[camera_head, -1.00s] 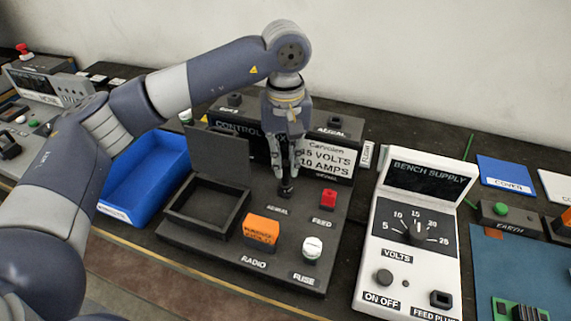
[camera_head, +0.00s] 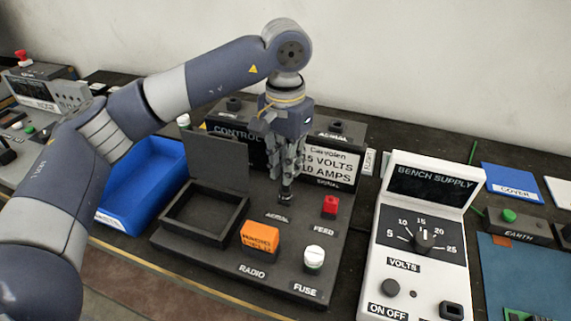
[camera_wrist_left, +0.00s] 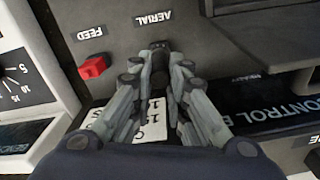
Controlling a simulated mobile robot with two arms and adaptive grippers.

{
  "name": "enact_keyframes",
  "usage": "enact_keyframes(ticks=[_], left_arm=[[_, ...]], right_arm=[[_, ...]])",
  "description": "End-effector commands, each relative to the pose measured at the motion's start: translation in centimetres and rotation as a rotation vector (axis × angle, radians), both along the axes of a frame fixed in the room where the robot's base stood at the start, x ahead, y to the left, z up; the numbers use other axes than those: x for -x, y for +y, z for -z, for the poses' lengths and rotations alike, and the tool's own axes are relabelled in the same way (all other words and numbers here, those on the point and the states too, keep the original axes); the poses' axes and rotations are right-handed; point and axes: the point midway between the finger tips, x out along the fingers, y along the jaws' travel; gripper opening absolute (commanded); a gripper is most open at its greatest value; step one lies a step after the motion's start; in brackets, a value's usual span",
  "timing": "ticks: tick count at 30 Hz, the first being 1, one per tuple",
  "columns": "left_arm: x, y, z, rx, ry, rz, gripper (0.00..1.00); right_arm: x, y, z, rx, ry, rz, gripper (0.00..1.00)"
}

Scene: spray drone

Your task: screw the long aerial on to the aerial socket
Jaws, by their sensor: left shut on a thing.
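My left gripper (camera_head: 286,188) points straight down at the black panel, just behind the AERIAL label. It is shut on a small dark round piece (camera_head: 286,197), which stands upright at the aerial socket's place. In the left wrist view the same dark piece (camera_wrist_left: 158,58) sits between the fingertips (camera_wrist_left: 160,72), next to the upside-down AERIAL lettering. Fingers and piece cover the socket, so I cannot tell whether the thread is engaged. No long rod shows clearly above the piece. A thin green rod (camera_head: 473,150) shows behind the bench supply. My right gripper is not in view.
Near the gripper stand a red FEED block (camera_head: 330,206), an orange block (camera_head: 260,238), a white-topped FUSE knob (camera_head: 314,258) and an open black box (camera_head: 205,240). A blue tray (camera_head: 120,215) is left, the white bench supply (camera_head: 395,265) right. The control box (camera_head: 350,128) rises close behind.

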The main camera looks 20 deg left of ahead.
Motion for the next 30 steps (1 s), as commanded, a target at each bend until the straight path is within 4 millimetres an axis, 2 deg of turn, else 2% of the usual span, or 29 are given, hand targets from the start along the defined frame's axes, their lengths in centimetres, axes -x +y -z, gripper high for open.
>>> enact_keyframes(ticks=[12,21,22,24,25,30], left_arm=[[0.0,0.1,0.2,-0.001,-0.001,0.44,0.0],[0.0,0.1,0.1,0.0,0.0,0.476,0.0],[0.0,0.1,0.1,0.0,0.0,0.476,0.2],[0.0,0.1,0.1,0.0,0.0,0.475,0.35],[0.0,0.1,0.1,0.0,-0.001,0.475,0.39],[0.0,0.0,0.1,0.0,-0.001,0.475,0.39]], right_arm=[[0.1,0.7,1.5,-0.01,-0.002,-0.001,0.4],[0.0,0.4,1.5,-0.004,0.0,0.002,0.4],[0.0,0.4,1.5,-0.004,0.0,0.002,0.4],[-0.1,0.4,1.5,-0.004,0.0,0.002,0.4],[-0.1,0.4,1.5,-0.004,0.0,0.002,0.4],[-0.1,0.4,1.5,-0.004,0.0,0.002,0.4]])
